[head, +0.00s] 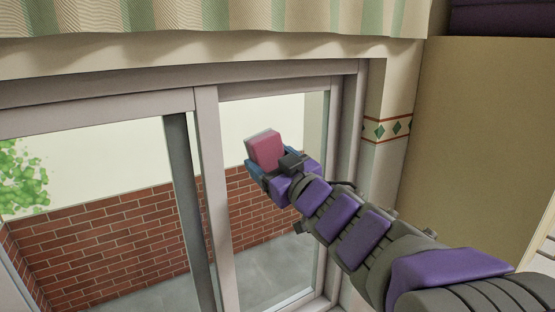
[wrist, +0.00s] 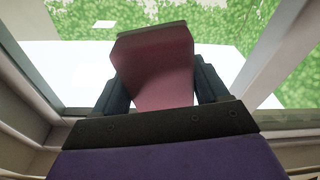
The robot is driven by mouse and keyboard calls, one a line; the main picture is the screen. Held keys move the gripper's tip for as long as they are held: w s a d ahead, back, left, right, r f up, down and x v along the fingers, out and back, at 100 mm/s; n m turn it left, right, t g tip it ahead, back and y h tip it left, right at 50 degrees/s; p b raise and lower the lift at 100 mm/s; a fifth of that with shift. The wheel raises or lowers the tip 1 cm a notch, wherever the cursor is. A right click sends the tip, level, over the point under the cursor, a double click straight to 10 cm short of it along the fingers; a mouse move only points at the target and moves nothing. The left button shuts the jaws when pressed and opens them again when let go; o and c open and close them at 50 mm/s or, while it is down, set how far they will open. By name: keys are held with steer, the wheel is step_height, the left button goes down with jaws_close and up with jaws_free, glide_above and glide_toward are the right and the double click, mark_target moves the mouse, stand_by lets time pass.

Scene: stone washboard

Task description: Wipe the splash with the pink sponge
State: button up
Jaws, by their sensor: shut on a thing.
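The pink sponge (head: 266,148) is held up in front of the window by my gripper (head: 268,168). It has a thin grey layer on its far side. In the wrist view the sponge (wrist: 155,75) stands between the two dark fingers of my gripper (wrist: 157,88), which are shut on it from both sides. I cannot tell whether the sponge touches the window glass. No splash can be made out in either view.
A sliding window (head: 205,200) with a pale frame fills the left and middle. A brick wall (head: 110,240) is outside it. A pleated curtain (head: 200,20) hangs along the top. A plain beige surface (head: 480,130) stands at the right.

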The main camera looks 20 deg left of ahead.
steer(key=shift+s+d+p, duration=0.1)
steer(key=shift+s+p, duration=0.2)
steer(key=shift+s, duration=0.1)
steer(key=shift+s+d, duration=0.4)
steer(key=shift+s, duration=0.15)
steer(key=shift+s+d, duration=0.3)
steer(key=shift+d, duration=0.45)
steer(key=shift+s+d, duration=0.25)
steer(key=shift+d, duration=0.45)
steer(key=shift+s+d, duration=0.3)
steer(key=shift+d, duration=0.45)
steer(key=shift+a, duration=0.65)
steer(key=shift+s, duration=0.3)
steer(key=shift+s+d, duration=0.2)
steer(key=shift+s, duration=0.1)
steer(key=shift+s+d, duration=0.15)
steer(key=shift+d, duration=0.6)
steer(key=shift+s+d, duration=0.15)
steer(key=shift+d, duration=0.6)
